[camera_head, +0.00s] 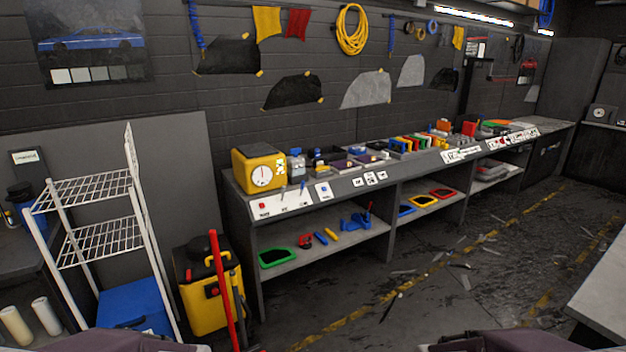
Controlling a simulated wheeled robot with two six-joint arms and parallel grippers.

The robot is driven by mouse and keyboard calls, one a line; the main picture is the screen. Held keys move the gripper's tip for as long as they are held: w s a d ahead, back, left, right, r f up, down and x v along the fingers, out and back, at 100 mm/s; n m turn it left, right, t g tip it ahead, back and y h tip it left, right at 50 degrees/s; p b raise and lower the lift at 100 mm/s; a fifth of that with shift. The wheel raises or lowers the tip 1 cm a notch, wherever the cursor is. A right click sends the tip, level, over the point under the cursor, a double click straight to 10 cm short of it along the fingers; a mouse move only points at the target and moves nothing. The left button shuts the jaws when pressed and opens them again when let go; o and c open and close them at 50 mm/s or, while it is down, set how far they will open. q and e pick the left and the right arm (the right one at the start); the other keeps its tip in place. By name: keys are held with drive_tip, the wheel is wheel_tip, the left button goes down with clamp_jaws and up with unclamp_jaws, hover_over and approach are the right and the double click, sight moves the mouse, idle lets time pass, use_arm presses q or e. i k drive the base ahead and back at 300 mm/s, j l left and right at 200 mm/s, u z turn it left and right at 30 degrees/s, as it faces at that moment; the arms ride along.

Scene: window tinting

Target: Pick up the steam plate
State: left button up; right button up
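I cannot tell for certain which thing is the steam plate. A long dark workbench (342,189) runs along the wall. A yellow box with a round dial (258,170) stands on its left end, beside bottles and small tools. On its lower shelf lie a green-rimmed item (278,257), a blue tool (356,220) and several small coloured items. Further right on the shelf are flat yellow-rimmed (422,201) and red-rimmed (443,193) items. Only dark parts of my arms show at the bottom edge. Neither gripper is in view.
A white wire rack (95,190) with a blue box (135,305) stands at the left. A yellow machine (200,300) and a red pole (220,290) stand before the bench's left end. The littered floor (450,270) is mostly open. A pale tabletop (605,295) edges in at right.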

sight(320, 170)
drive_tip(key=i+z, duration=0.15)
drive_tip(key=i, duration=0.6)
drive_tip(key=i+j+z, duration=0.15)
drive_tip(key=i, duration=0.6)
drive_tip(key=i+l+u, duration=0.45)
drive_tip(key=i, duration=0.15)
drive_tip(key=i+l+u, duration=0.5)
drive_tip(key=l, duration=0.2)
drive_tip(key=i+l+u, duration=0.2)
drive_tip(key=l+u, duration=0.15)
drive_tip(key=i+l+u, duration=0.1)
drive_tip(key=l+u, duration=0.25)
drive_tip(key=i+l+u, duration=0.1)
drive_tip(key=l+u, duration=0.65)
drive_tip(key=i+l, duration=0.05)
drive_tip(key=l, duration=0.05)
